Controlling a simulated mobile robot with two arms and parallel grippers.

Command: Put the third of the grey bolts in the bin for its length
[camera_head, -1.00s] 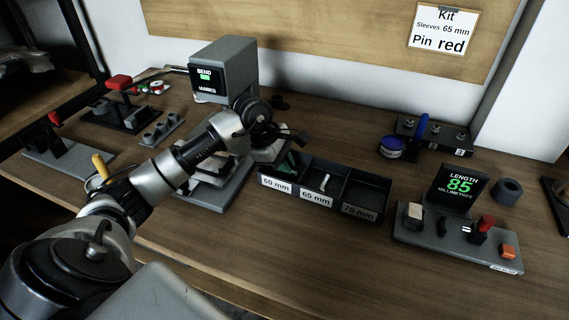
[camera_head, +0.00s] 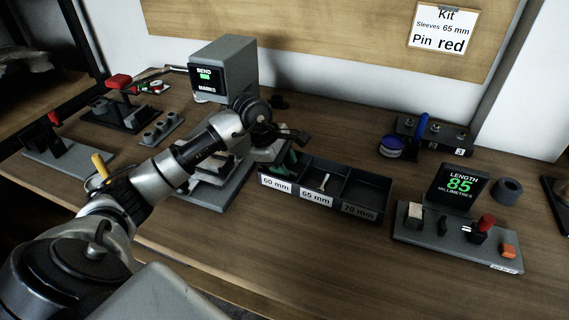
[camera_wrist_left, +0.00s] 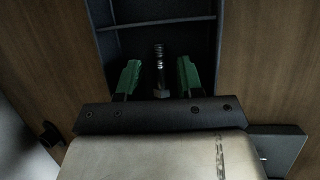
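The dark bin (camera_head: 352,190) has three compartments labelled 60 mm, 65 mm and 70 mm. My left gripper (camera_head: 289,160) is low over the 60 mm compartment, its green fingers partly hidden by the bin and wrist. In the left wrist view the fingers (camera_wrist_left: 158,75) are apart, with a grey bolt (camera_wrist_left: 159,60) between them and a visible gap on each side. That bolt is inside the compartment under the gripper. Another grey bolt (camera_head: 324,182) shows in the 65 mm compartment. The 70 mm compartment looks empty. My right gripper is out of view.
A length gauge (camera_head: 458,187) reading 85 stands to the right of the bin. A grey bending machine (camera_head: 224,68) stands behind my left arm. The front table is clear.

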